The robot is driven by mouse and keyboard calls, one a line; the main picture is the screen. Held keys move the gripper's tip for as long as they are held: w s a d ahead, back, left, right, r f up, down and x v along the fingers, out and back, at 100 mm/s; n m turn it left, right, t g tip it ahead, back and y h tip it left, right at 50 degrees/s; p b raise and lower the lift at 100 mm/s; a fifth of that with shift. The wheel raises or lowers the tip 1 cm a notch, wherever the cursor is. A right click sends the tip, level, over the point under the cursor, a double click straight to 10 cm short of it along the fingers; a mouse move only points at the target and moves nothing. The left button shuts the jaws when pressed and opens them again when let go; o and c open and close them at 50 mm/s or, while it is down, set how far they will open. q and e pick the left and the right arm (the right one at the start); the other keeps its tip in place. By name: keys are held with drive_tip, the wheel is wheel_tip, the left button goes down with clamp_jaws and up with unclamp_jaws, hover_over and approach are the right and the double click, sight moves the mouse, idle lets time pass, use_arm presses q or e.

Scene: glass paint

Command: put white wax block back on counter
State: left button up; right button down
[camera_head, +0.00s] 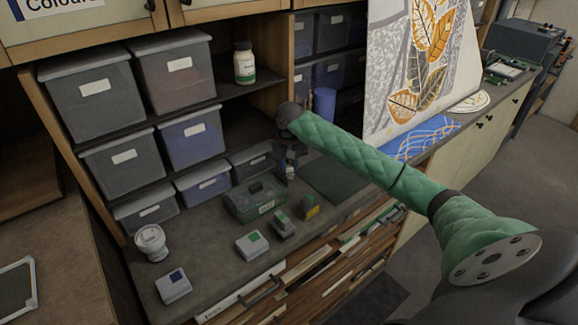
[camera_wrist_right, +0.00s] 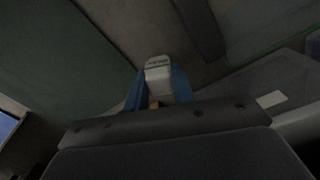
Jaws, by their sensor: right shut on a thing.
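My right gripper (camera_head: 289,168) points down over the back of the grey counter (camera_head: 215,250), next to the shelf bins. In the right wrist view the blue fingers of my right gripper (camera_wrist_right: 158,98) are shut on a small white block (camera_wrist_right: 158,74) with a dark line of print near its end. This looks like the white wax block. In the head view the block is small and mostly hidden by the gripper, so I cannot tell whether it touches the counter. My left gripper is not in view.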

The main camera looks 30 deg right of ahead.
sight(289, 166)
drive_tip(key=c, duration=1.2)
unclamp_jaws()
drive_tip(key=shift+o, duration=0.2)
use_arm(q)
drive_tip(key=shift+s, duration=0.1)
use_arm(e)
drive_tip(key=shift+r, duration=0.3)
wheel_tip(289, 166, up, 4)
drive_tip(key=shift+f+b, duration=0.1)
drive_tip(key=shift+b, duration=0.9)
wheel_tip(289, 166, up, 6)
drive_tip(key=shift+f+b, duration=0.1)
drive_tip(key=shift+b, duration=0.45)
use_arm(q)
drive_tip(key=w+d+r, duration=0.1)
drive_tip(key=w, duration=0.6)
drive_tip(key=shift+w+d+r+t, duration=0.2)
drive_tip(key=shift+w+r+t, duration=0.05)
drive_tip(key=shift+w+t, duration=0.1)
use_arm(e)
drive_tip(key=shift+r, duration=0.9)
